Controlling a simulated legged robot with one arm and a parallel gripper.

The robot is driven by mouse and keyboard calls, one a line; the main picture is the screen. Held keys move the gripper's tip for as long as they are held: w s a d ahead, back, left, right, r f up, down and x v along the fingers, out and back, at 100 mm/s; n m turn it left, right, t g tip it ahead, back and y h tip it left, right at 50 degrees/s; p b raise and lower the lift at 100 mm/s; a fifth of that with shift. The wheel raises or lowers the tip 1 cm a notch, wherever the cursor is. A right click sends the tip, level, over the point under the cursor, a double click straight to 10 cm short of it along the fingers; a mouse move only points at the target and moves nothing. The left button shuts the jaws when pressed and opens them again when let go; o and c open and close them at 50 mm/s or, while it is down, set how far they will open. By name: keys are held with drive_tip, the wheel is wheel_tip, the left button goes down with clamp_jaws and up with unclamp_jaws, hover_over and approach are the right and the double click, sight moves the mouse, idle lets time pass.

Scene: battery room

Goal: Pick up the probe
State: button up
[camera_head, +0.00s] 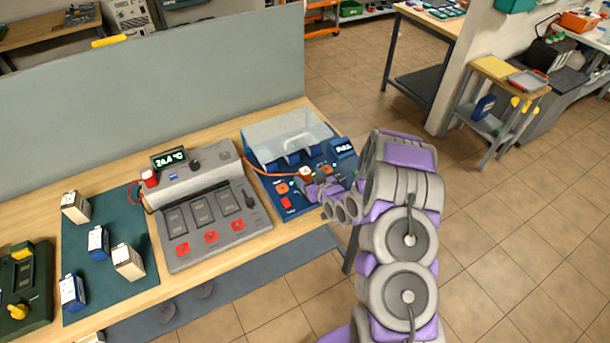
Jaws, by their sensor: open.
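My gripper (314,187) reaches in from the right, low over the blue tester (262,187) on the bench. Its jaws are open. A small orange-brown piece with a pale top (305,173) stands right by the fingertips; it may be the probe, but it is too small to be sure. A thin red lead runs across the tester toward it. I cannot tell whether the fingers touch it. My arm hides the right front part of the tester.
The tester has a clear raised cover (289,134) behind the gripper. A grey charger (209,212) with a temperature display (170,158) stands left of it. Several small batteries stand on a green mat (102,263). A grey panel (150,87) closes the bench's back.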

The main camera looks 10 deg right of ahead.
sight(308, 175)
drive_tip(key=shift+d+x, duration=0.1)
drive_tip(key=shift+x, duration=0.9)
drive_tip(key=shift+d+x, duration=0.15)
drive_tip(key=shift+x, duration=0.8)
drive_tip(key=shift+f, duration=0.1)
drive_tip(key=shift+c, duration=0.3)
drive_tip(key=c, duration=1.1)
